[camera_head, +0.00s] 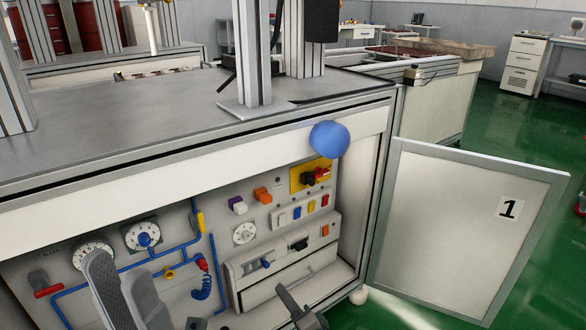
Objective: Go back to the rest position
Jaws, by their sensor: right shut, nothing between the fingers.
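My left gripper (119,264) is at the bottom left, in front of the control panel (215,225). Its two grey fingers stand apart and I see nothing between them. My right gripper (296,300) is at the bottom middle, in front of the lower drawer (290,285) of the panel. It is dark grey, shut and empty. Most of both arms is out of the picture.
The panel sits under a grey worktop (130,120) and carries dials, blue piping and a red-and-yellow switch (316,175). A blue ball (329,139) is at the worktop's front edge. A door (455,230) marked 1 stands open at right. Green floor (500,125) is clear behind it.

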